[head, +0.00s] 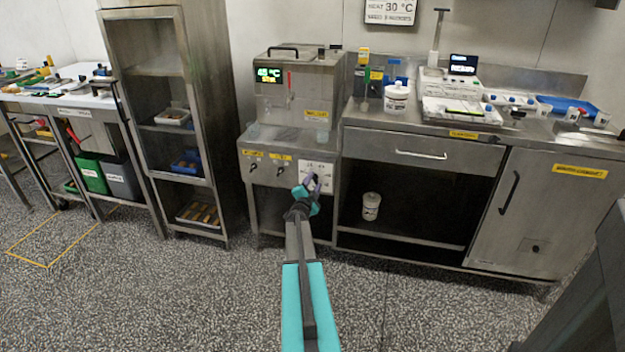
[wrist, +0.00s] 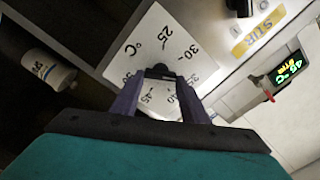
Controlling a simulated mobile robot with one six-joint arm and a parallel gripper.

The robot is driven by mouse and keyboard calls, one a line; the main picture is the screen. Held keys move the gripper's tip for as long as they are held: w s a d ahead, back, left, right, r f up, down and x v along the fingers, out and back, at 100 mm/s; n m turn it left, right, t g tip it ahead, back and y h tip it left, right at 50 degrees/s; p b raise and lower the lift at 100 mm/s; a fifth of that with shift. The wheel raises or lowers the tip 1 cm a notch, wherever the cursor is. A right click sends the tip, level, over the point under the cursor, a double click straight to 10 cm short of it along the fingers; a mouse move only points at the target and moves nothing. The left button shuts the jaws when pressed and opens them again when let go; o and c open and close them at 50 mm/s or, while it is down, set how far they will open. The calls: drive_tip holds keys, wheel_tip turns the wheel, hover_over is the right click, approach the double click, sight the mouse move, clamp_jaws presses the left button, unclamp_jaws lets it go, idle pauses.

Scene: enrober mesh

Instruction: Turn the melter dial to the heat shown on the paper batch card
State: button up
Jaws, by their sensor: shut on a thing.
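The melter (head: 300,95) is a steel cabinet with a lit display (head: 268,74) that reads 45 °C. The melter dial (wrist: 159,71) has a dark knob on a white plate (wrist: 185,42) marked 25, 30, 35, 45 and °C. In the head view the plate (head: 322,168) is at the right of the front panel, partly hidden by my gripper (head: 310,188). In the wrist view my gripper (wrist: 160,88) is shut on the knob, one purple finger on each side. I cannot tell where its pointer stands. The batch card (head: 390,10) on the wall reads heat 30 °C; its top is cut off.
Two more black knobs (head: 252,167) sit left of the dial under yellow labels. A steel counter (head: 410,128) with bottles and a scale stands right. A white tub (head: 371,205) stands on the open shelf below. The floor in front is clear.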

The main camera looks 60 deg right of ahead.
drive_tip(key=n+p, duration=0.4)
drive_tip(key=n, duration=0.1)
drive_tip(key=shift+s+d+r+p, duration=0.15)
drive_tip(key=shift+s+p, duration=0.2)
drive_tip(key=shift+f+n+p, duration=0.2)
drive_tip(key=shift+n+p, duration=0.8)
drive_tip(key=shift+n, duration=0.5)
drive_tip(key=o, duration=1.1)
drive_tip(key=shift+c, duration=0.2)
drive_tip(key=shift+w, duration=0.2)
drive_tip(key=shift+w+a+r, duration=0.1)
drive_tip(key=shift+a, duration=0.1)
drive_tip(key=shift+a, duration=0.65)
drive_tip(key=b+v, duration=0.1)
drive_tip(key=v, duration=1.1)
drive_tip(key=shift+s, duration=0.35)
